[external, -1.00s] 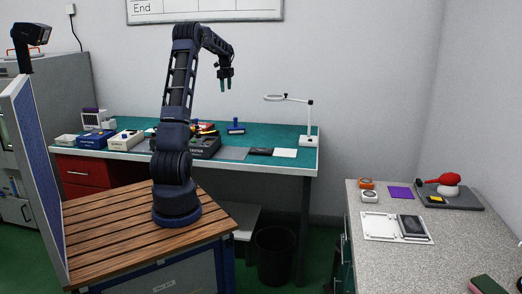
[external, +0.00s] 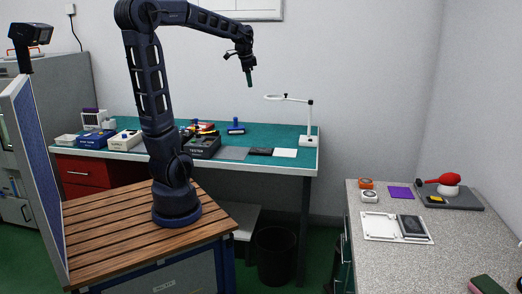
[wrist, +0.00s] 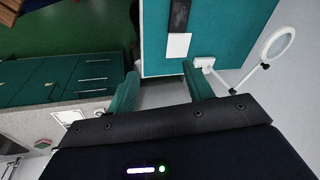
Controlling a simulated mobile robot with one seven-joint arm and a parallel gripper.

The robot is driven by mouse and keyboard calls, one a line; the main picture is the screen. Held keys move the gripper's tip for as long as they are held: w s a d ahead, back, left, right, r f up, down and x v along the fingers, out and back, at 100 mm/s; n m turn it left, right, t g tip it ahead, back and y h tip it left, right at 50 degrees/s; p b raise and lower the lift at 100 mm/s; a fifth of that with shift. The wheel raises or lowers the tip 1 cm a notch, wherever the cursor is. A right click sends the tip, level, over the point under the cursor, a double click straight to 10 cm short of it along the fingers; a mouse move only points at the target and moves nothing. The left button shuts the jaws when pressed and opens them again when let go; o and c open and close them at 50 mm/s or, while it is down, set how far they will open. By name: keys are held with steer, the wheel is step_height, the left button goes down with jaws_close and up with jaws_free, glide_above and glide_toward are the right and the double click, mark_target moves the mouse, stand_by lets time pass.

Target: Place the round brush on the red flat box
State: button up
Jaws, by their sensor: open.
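I cannot pick out a round brush or a red flat box for sure. A small blue item with an upright handle (external: 236,127) stands at the back of the green bench mat; it may be the brush. Small red and yellow items (external: 204,127) sit behind the dark tester box, partly hidden and too small to tell apart. My gripper (external: 250,78) is high above the bench, to the right of the blue item, pointing down. In the wrist view my gripper (wrist: 163,86) has its two green fingers apart with nothing between them.
The green bench (external: 268,137) carries a tester box (external: 203,148), a white card (external: 285,153) and a ring lamp (external: 309,125), which also shows in the wrist view (wrist: 278,44). The right counter (external: 455,245) holds a white tray (external: 378,229), a purple square (external: 400,192) and a red-topped item (external: 449,180).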

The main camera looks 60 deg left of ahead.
steer(key=s+d+f+n+t, duration=0.1)
steer(key=s+d+f, duration=0.3)
steer(key=s+d, duration=0.4)
steer(key=s+d+f+n+t+h, duration=0.1)
steer(key=s+d+f+n, duration=0.3)
steer(key=s+d, duration=0.4)
steer(key=s, duration=0.5)
steer(key=shift+f+n, duration=0.3)
steer(key=shift+f, duration=0.1)
